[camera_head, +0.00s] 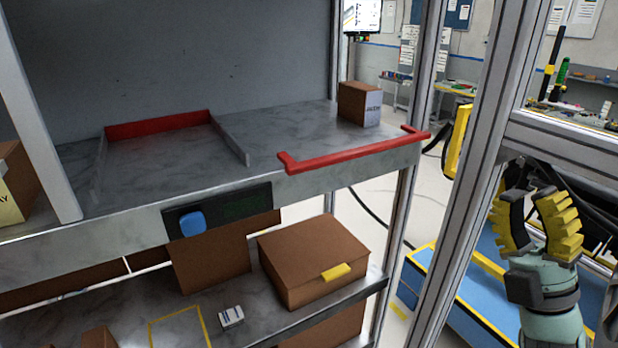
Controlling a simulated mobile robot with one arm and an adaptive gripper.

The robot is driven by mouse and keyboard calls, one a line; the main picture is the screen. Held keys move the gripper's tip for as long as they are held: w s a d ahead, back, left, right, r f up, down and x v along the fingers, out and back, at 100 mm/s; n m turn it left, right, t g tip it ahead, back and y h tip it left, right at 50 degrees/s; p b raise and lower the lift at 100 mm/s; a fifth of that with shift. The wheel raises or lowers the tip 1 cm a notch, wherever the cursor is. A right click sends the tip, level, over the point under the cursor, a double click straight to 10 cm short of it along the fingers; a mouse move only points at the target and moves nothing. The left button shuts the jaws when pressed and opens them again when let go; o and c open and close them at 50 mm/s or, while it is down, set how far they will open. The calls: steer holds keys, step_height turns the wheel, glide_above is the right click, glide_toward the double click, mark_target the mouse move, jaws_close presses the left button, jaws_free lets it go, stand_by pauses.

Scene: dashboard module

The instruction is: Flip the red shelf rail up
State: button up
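The red shelf rail (355,154) is a U-shaped bar along the right part of the upper shelf's front edge. Its long bar is at the front, low at the shelf's edge, and its short end arms point back over the shelf. My gripper (530,198) has yellow ribbed fingers and is at the right, pointing up, beyond the metal frame post. It is open, with a gap between the fingers. It is well apart from the rail and touches nothing that I can see.
The upper shelf (290,133) holds a small brown box (359,104) behind the rail and a red-backed divider (158,124). A dark panel with a blue knob (192,223) is on its front. A metal post (478,170) stands between gripper and rail. A larger box (313,259) sits below.

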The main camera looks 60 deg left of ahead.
steer(key=a+f+n+g+h+b, duration=0.1)
steer(key=a+f+n+h+b, duration=0.1)
steer(key=a+f+n, duration=0.1)
steer(key=a+f+n+g+h+b, duration=0.1)
steer(key=a+f+n+h+b, duration=0.1)
steer(key=a+f, duration=0.3)
steer(key=w+a+f+n+g+h+b, duration=0.1)
steer(key=a+f+n+h+b, duration=0.1)
steer(key=a+f+n+b, duration=0.2)
steer(key=shift+w+a+f+g, duration=0.1)
steer(key=shift+a+f+g, duration=0.1)
steer(key=shift+a, duration=0.35)
steer(key=shift+a+f+g, duration=0.15)
steer(key=shift+a+g, duration=0.05)
steer(key=shift+a, duration=0.3)
jaws_close()
steer(key=w+a+f+n+t+h+b, duration=0.2)
steer(key=a+f+n+b, duration=0.2)
steer(key=a+n+b, duration=0.4)
steer(key=shift+a+n, duration=0.3)
steer(key=shift+n, duration=0.4)
